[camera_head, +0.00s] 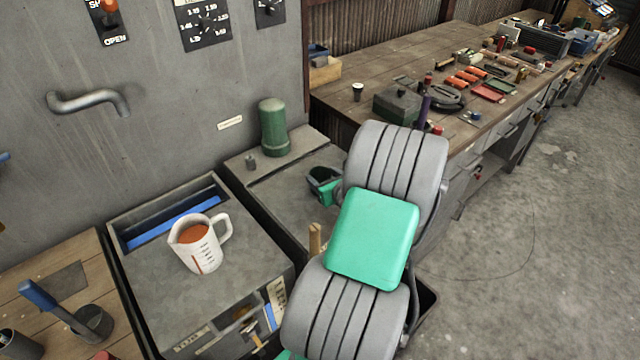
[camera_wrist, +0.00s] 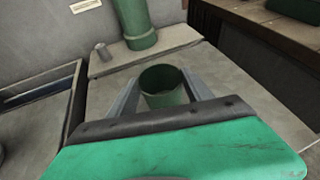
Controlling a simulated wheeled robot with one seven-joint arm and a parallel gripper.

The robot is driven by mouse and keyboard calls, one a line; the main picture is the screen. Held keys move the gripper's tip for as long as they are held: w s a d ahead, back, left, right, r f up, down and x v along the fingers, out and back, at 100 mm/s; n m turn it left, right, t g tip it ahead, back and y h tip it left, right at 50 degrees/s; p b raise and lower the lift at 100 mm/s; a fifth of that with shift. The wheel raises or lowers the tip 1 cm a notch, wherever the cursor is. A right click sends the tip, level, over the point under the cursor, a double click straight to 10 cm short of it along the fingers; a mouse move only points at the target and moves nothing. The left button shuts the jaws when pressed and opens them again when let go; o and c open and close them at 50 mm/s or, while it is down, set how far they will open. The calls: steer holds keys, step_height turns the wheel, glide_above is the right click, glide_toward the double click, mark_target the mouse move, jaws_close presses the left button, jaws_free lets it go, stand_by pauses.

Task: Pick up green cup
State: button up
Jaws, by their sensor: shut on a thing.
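The green cup (camera_wrist: 163,86) is dark green, round and open at the top. In the wrist view it sits between the two grey fingers of my gripper (camera_wrist: 165,94), which is shut on it. In the head view the cup (camera_head: 322,176) is small and partly hidden behind my arm, over the grey cabinet top. Its rim faces up, and its base is hidden. I cannot tell whether it touches the surface.
A taller green canister (camera_head: 273,128) stands behind the cup, beside a small grey weight (camera_head: 251,163). A white measuring jug (camera_head: 198,242) with orange contents stands on the left cabinet. A long wooden workbench (camera_head: 375,78) with tools runs back right.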

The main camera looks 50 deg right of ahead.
steer(key=shift+c, duration=1)
